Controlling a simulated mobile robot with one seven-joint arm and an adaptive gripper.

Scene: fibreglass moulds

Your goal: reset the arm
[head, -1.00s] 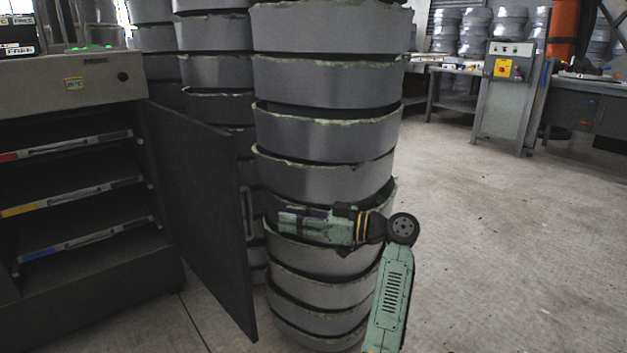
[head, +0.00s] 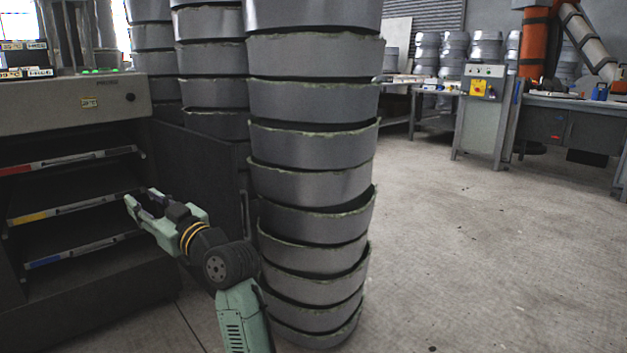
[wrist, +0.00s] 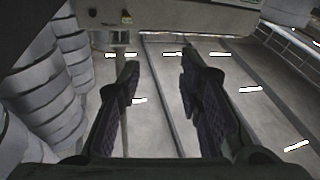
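My gripper (head: 142,198) is at the lower left of the head view, pointing left toward the open front of a grey cabinet (head: 60,118). Its two fingers are apart with nothing between them. The wrist view also shows my gripper (wrist: 157,72) open and empty. The arm is bent, with its green link rising from the bottom edge. I cannot tell whether the fingertips touch the cabinet's yellow-marked shelf (head: 75,207).
A tall stack of grey moulds (head: 312,187) stands just right of my arm, with more stacks behind. The cabinet's dark door (head: 215,175) stands open between them. Worktables, a control box (head: 482,88) and an orange robot arm (head: 533,45) are at the back right. The right floor is clear.

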